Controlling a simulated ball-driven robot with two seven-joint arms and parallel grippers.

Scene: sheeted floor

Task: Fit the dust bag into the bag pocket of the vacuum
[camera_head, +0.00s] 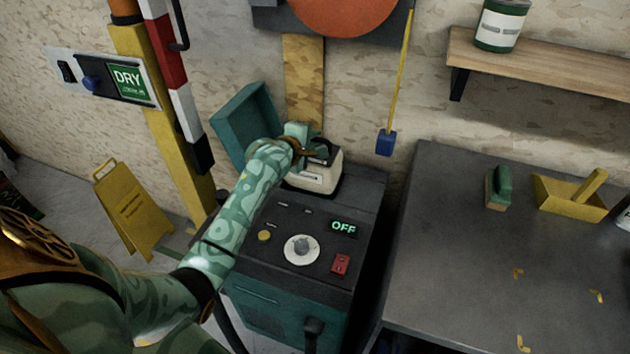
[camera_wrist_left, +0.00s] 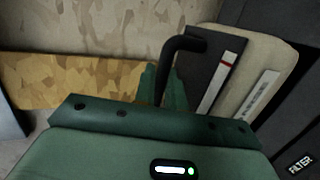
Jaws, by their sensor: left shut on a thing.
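The vacuum (camera_head: 290,285) is a teal cabinet with a dark top, an OFF display, a dial and a red switch. Its teal lid (camera_head: 243,120) stands open at the back left. The cream dust bag (camera_head: 318,178), with a dark collar plate and a pale label, is upright at the rear of the vacuum top; it also shows in the left wrist view (camera_wrist_left: 268,75). My left gripper (camera_head: 318,150) is shut on the bag's collar end. The pocket opening is hidden, so I cannot tell how deep the bag sits. My right gripper is not in view.
A grey workbench (camera_head: 450,265) on the right holds a green-handled brush (camera_head: 498,187), a yellow dustpan (camera_head: 570,200) and yellow scraps. A yellow post (camera_head: 165,120) and a yellow floor sign (camera_head: 133,210) stand left.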

